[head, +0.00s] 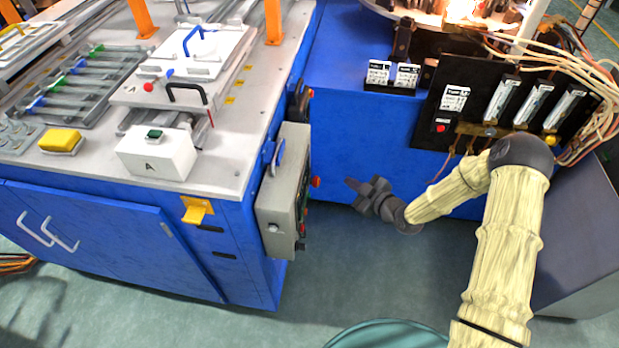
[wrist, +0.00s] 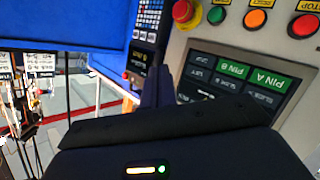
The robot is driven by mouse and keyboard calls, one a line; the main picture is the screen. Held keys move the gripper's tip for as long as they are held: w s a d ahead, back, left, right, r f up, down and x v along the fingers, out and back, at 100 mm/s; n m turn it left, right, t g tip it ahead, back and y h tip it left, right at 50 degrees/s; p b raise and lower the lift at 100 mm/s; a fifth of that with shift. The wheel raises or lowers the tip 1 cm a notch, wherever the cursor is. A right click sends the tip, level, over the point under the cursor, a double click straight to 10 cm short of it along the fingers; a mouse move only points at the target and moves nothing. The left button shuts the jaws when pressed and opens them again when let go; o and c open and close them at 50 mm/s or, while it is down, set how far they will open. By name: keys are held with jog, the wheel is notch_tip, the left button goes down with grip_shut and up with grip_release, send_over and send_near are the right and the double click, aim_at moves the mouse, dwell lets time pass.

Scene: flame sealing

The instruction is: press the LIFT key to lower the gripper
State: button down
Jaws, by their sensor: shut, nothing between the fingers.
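The grey control box (head: 283,190) hangs on the right side of the blue machine, its key face turned right and seen almost edge-on in the head view. In the wrist view its dark key panel (wrist: 245,82) appears upside down, with green keys marked PIN A and PIN B and several dark keys. I cannot tell for sure which dark key is LIFT; part of the panel is hidden behind my gripper. My gripper (head: 353,184) is shut and empty, to the right of the box and apart from it in the head view. Its fingers (wrist: 158,88) show beside the panel's left edge in the wrist view.
A red mushroom button (wrist: 183,11), a green button (wrist: 217,15), an orange button (wrist: 256,18) and a red button (wrist: 303,25) line the panel. The floor (head: 335,265) below my gripper is clear.

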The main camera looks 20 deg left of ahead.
aim_at(308, 177)
jog(key=s+a, duration=0.2)
jog(key=a, duration=0.6)
jog(key=shift+a, duration=0.25)
jog(key=shift+f, duration=0.1)
dwell(0.8)
jog(key=shift+s, duration=0.15)
dwell(0.9)
jog(key=shift+a, duration=0.1)
jog(key=shift+a, duration=0.35)
